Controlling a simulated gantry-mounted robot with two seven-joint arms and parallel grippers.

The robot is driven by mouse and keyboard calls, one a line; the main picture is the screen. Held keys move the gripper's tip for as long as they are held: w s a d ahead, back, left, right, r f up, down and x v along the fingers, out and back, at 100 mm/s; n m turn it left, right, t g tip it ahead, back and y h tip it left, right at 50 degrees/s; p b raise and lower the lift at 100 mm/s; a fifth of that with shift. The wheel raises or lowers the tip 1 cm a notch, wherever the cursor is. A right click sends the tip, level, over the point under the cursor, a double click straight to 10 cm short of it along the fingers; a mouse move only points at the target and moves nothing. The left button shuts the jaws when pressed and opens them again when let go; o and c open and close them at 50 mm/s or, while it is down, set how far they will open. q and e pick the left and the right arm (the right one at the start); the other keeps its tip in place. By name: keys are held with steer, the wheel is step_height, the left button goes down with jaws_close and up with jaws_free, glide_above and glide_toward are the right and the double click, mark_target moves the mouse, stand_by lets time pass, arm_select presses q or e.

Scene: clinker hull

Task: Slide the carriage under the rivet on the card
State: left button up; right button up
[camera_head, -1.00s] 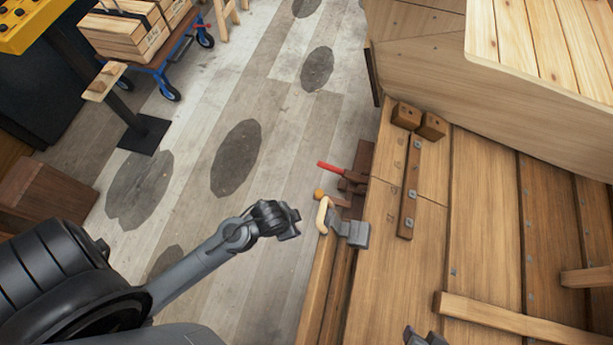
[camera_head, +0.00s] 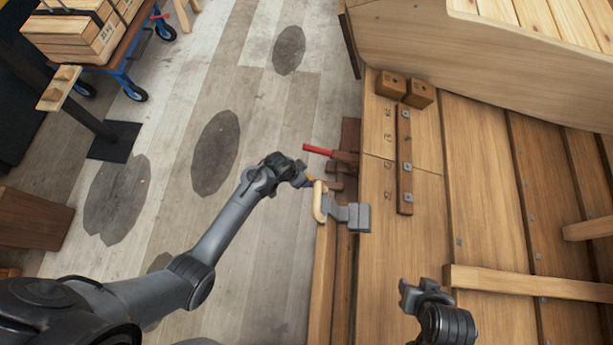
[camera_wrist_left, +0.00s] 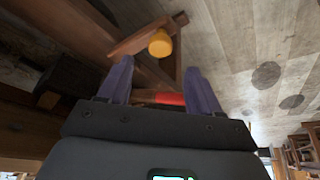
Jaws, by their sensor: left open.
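A brown wooden assembly at the hull's left edge has a red handle (camera_head: 318,150) and a yellow-orange knob (camera_wrist_left: 160,43) on a wooden bar (camera_wrist_left: 140,38). It looks like the carriage, but I cannot be sure. My left gripper (camera_head: 306,178) is beside it, left of the planking, and hides most of the knob in the head view. In the left wrist view its fingers (camera_wrist_left: 160,85) are apart, with the knob ahead of them and the red handle (camera_wrist_left: 170,98) showing between them. My right gripper (camera_head: 425,288) is over the planks. I cannot make out the card or its rivet.
A grey metal block with a pale looped handle (camera_head: 340,212) sits at the hull edge, close to my left gripper. A dark batten with metal studs (camera_head: 404,160) and two wooden blocks (camera_head: 405,90) lie on the planks. Open floor lies left.

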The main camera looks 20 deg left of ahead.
arm_select(q)
steer(key=b+x, duration=0.3)
steer(key=x, duration=0.4)
arm_select(e)
step_height(320, 180, down, 4)
steer(key=shift+r, duration=0.25)
arm_select(q)
steer(key=shift+c, duration=0.3)
jaws_close()
